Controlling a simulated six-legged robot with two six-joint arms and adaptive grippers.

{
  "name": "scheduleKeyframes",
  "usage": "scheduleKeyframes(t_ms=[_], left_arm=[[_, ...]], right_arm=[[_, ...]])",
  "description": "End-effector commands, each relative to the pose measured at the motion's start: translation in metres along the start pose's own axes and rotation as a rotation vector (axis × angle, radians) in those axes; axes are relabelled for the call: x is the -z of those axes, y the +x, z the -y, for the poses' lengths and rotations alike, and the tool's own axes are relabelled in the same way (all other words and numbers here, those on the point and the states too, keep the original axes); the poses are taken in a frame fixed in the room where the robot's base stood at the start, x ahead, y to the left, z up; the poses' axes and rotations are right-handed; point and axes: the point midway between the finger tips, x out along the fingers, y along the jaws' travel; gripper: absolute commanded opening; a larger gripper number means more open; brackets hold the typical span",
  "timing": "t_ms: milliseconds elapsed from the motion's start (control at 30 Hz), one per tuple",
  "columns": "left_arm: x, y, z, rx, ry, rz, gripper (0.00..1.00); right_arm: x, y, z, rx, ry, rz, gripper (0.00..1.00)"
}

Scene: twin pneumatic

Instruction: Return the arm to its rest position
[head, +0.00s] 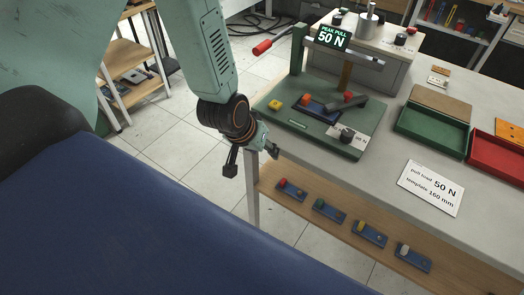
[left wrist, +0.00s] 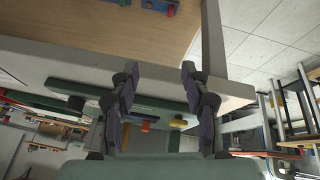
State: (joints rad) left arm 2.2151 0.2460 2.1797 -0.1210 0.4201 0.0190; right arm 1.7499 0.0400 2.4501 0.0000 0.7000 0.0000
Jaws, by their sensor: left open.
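My left gripper (head: 251,164) hangs from the arm that comes down from the top left in the head view. It is open and empty, in front of the left end of the workbench (head: 389,165). In the left wrist view its two fingers (left wrist: 160,105) stand apart with nothing between them, and the bench edge shows beyond. My right gripper is not in view.
A green test fixture (head: 328,141) with a "PEAK PULL 50 N" display (head: 332,37) stands on the bench near the gripper. Green (head: 434,129) and red (head: 492,152) trays lie to the right. A lower shelf (head: 334,240) holds several small blue blocks. Floor (head: 175,140) left of the bench is clear.

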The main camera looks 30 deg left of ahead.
Motion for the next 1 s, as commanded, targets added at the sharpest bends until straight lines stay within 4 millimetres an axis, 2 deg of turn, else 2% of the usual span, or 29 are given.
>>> scheduleKeyframes(t_ms=[667,767,1000], left_arm=[[-0.002,-0.003,0.000,0.005,-0.010,-0.030,0.47],[-0.044,0.014,0.003,0.026,-0.006,0.002,0.47],[-0.170,0.060,0.019,0.080,0.025,0.162,0.47]], right_arm=[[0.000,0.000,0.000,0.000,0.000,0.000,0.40],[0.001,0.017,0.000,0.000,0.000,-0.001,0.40],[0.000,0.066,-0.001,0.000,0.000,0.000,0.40]])
